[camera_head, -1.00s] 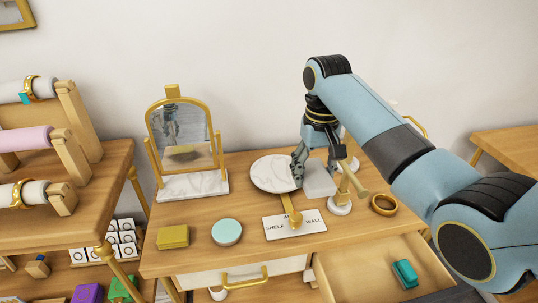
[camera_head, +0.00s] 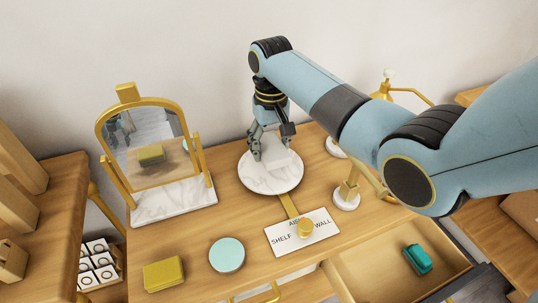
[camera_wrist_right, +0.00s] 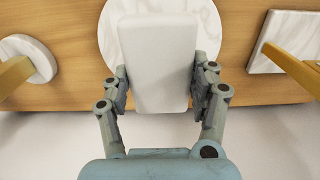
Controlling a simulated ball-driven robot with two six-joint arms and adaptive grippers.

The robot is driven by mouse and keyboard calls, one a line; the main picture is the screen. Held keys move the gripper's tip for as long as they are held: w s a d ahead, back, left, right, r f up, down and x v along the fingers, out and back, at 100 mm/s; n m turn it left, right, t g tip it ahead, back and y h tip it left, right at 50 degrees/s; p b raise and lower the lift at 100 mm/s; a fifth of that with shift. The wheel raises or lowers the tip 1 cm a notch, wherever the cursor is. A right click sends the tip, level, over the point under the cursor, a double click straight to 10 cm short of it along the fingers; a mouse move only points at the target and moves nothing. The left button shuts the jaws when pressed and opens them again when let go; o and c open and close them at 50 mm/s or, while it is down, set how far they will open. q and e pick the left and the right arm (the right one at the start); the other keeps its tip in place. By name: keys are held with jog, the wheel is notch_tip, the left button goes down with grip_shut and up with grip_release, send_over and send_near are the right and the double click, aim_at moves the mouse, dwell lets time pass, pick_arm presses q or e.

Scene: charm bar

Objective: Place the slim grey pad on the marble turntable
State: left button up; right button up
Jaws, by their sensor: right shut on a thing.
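The slim grey pad (camera_head: 284,160) is pale and box-shaped, and my right gripper (camera_head: 270,151) is shut on it. In the right wrist view the pad (camera_wrist_right: 152,62) sits between the two fingers of my right gripper (camera_wrist_right: 160,92). The round marble turntable (camera_head: 270,184) is white with grey veins. The pad overlaps the turntable's far right part in the head view; whether they touch is hard to tell. In the right wrist view the turntable (camera_wrist_right: 207,35) shows behind the pad. My left gripper is not in view.
A gold-framed mirror (camera_head: 150,140) on a marble base stands left of the turntable. A gold stand (camera_head: 347,197) is to its right. A lettered card (camera_head: 290,237), a round teal tin (camera_head: 227,254) and a yellow box (camera_head: 164,274) lie in front. An open drawer holds a teal object (camera_head: 418,259).

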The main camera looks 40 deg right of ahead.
aim_at(270, 156)
notch_tip(270, 156, down, 4)
jog(key=shift+f, duration=0.25)
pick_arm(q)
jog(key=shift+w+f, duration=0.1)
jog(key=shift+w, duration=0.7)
pick_arm(e)
jog(key=o, duration=1.1)
jog(key=shift+o, duration=0.2)
notch_tip(270, 156, up, 12)
jog(key=shift+r, duration=0.25)
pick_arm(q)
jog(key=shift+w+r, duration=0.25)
